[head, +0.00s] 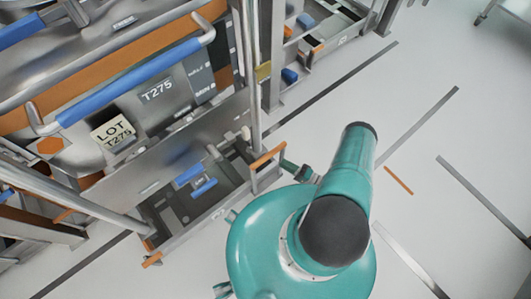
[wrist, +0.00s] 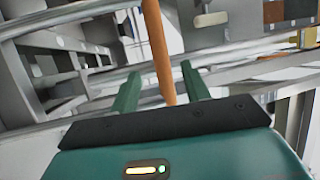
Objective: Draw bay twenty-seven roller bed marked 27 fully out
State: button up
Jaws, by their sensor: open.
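A low metal frame (head: 196,232), apparently a roller bed, sits under the large bin in the head view. It has an orange handle (head: 268,157) at its right corner and another orange end piece (head: 152,260) at its front left. I cannot read a 27 on it. My gripper (head: 291,167) reaches left from my teal arm, close to the right orange handle. In the wrist view, my gripper (wrist: 160,72) is open, with its two green fingers apart. An orange bar (wrist: 157,45) stands between them, with gaps visible on both sides.
A metal bin labelled T275 (head: 158,92), with a blue-gripped handle (head: 130,80), stands above the frame. Upright rack posts (head: 252,70) rise close to my gripper. A neighbouring bay (head: 320,35) lies at the top.

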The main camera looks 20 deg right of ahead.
jog(key=x, duration=1)
jog(key=shift+w, duration=0.15)
jog(key=shift+a+r, duration=0.1)
grip_shut()
